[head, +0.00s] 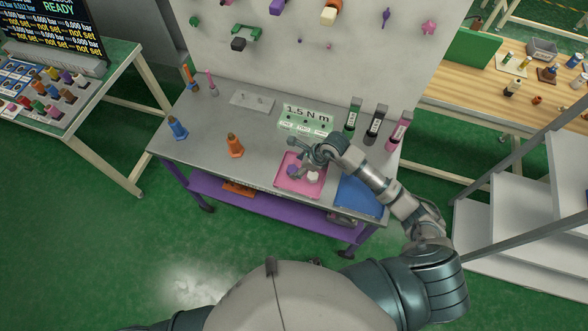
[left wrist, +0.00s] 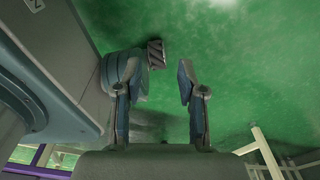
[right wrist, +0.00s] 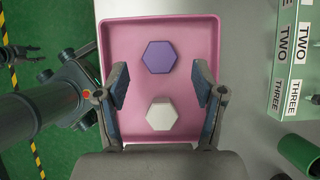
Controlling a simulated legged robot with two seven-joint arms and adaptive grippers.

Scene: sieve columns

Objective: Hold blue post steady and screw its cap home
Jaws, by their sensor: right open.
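The blue post (head: 177,128) stands upright on the left part of the grey workbench; I cannot make out a cap on it. Two hexagonal caps lie in the pink tray (head: 281,186): a purple one (right wrist: 159,57) and a white one (right wrist: 161,113). My right gripper (right wrist: 160,86) is open above the tray, its fingers apart on either side of the caps and holding nothing. In the head view my right gripper (head: 300,160) partly covers the tray. My left gripper (left wrist: 155,76) is open and empty over the green floor, outside the head view.
An orange post (head: 235,146) stands between the blue post and the tray. A blue tray (head: 360,197) lies to the right. Bare bench separates the orange post and pink tray.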

